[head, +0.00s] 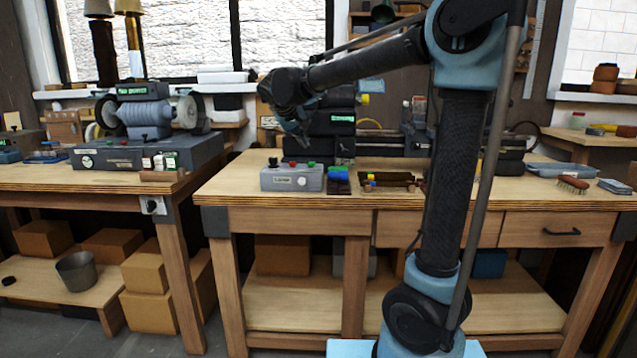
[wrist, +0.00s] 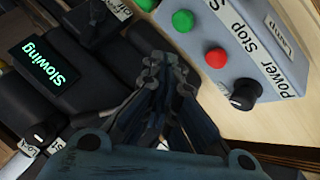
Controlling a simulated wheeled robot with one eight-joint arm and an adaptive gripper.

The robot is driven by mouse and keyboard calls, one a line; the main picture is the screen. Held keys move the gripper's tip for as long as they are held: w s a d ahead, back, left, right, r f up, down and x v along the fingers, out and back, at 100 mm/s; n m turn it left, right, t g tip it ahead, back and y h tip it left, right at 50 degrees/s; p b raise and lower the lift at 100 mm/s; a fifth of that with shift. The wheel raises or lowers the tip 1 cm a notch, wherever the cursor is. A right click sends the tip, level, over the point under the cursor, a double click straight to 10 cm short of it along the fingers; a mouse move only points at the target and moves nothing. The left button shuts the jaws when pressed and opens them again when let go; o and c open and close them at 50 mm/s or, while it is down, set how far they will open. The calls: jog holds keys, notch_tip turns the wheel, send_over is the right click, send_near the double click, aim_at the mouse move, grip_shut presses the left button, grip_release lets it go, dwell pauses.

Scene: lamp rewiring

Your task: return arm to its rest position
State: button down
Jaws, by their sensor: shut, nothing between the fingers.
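My gripper (head: 304,141) hangs from the end of my arm, pointing down above the right workbench, near a grey control box (head: 292,178) and a dark machine (head: 330,128). In the wrist view the gripper's fingers (wrist: 166,62) are together with nothing between them. The control box (wrist: 262,42) shows there to the right of the fingertips, with a green button (wrist: 183,20), a red button (wrist: 216,58) and a black knob (wrist: 244,94). My arm reaches left across the bench, its forearm raised above the top.
The machine's display (wrist: 43,63) reads "Slowing". A grinder (head: 145,113) stands on the left bench. A narrow gap separates the benches.

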jog(key=s+d+f+m+g, duration=0.15)
jog(key=s+d+f, duration=0.35)
jog(key=s+d, duration=0.5)
jog(key=s+d+f+m+g, duration=0.15)
jog(key=s+d+f, duration=0.45)
jog(key=d, duration=0.7)
jog(key=s+d+f+m+g+y, duration=0.1)
jog(key=s+d+f, duration=0.2)
jog(key=s+f, duration=0.5)
jog(key=s+d+f+g+y, duration=0.1)
jog(key=s+d+f+y, duration=0.1)
jog(key=s+f, duration=0.7)
jog(key=s+d, duration=0.1)
jog(key=s, duration=0.2)
jog(key=shift+d+m+g, duration=0.35)
jog(key=shift+m+g, duration=0.05)
jog(key=shift+w+f, duration=0.15)
jog(key=shift+w, duration=0.25)
